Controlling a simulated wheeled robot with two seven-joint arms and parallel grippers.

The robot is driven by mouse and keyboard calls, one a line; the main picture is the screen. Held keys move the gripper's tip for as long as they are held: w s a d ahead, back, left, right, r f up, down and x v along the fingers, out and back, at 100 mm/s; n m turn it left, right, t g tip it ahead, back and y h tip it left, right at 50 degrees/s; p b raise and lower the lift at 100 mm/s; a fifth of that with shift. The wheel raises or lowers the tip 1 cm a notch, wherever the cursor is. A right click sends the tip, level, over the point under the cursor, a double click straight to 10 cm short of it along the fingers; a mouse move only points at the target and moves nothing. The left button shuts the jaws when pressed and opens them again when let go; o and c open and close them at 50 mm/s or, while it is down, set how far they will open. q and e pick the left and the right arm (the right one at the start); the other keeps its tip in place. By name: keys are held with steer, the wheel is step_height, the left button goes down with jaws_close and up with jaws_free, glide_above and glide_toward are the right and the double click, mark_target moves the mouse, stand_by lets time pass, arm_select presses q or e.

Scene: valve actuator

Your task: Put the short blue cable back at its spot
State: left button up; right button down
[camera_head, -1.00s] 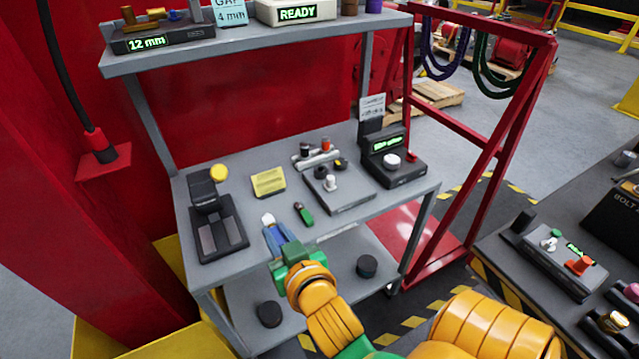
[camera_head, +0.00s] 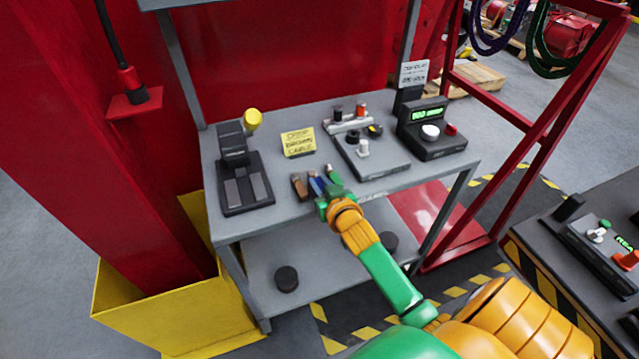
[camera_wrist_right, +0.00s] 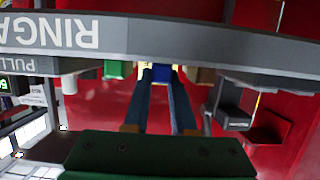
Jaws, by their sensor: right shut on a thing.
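The short blue cable (camera_head: 316,184) is at the front edge of the grey bench, between a brown cable (camera_head: 299,187) on the left and a green cable (camera_head: 333,174) on the right. My right gripper (camera_head: 318,188) reaches it from the front and is shut on it. In the right wrist view the blue end (camera_wrist_right: 162,73) sits between my two fingertips, with the green piece (camera_wrist_right: 118,69) and brown piece (camera_wrist_right: 201,76) on either side. Whether the blue cable rests on the bench or is slightly above it, I cannot tell. My left gripper is not in view.
The grey bench (camera_head: 365,190) carries a black device with a yellow knob (camera_head: 243,165), a yellow note (camera_head: 298,141) reading "DROP BROWN CABLE", a knob panel (camera_head: 370,155) and a display box (camera_head: 432,135). The lettered edge (camera_wrist_right: 80,35) crosses close above my fingers in the wrist view.

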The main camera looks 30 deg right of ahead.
steer(key=shift+s+f, duration=0.1)
steer(key=shift+f, duration=0.05)
steer(key=c, duration=1)
jaws_free()
steer(key=shift+r, duration=0.25)
steer(key=v, duration=1.2)
steer(key=s+a+f+n+g+y, duration=0.1)
steer(key=s+a+f+g, duration=0.1)
steer(key=f, duration=0.8)
steer(key=s+a+f+n+g+y, duration=0.1)
steer(key=s+f+g, duration=0.15)
steer(key=f, duration=0.65)
steer(key=s+a+f+n+g+y, duration=0.1)
steer(key=s+a+f+g, duration=0.15)
steer(key=s+f, duration=0.35)
steer(key=s+a+f+n+g+y, duration=0.1)
steer(key=s+a+f+g, duration=0.15)
steer(key=s+f, duration=0.45)
steer(key=s+f+g, duration=0.1)
steer(key=s+f, duration=0.1)
steer(key=s, duration=0.1)
steer(key=s+f+n+g, duration=0.1)
steer(key=s+f, duration=0.1)
steer(key=s, duration=0.2)
steer(key=s+f+g, duration=0.1)
steer(key=s+f, duration=0.2)
steer(key=shift+s+d+g, duration=0.2)
steer(key=shift+s+g, duration=0.1)
steer(key=shift+g, duration=0.05)
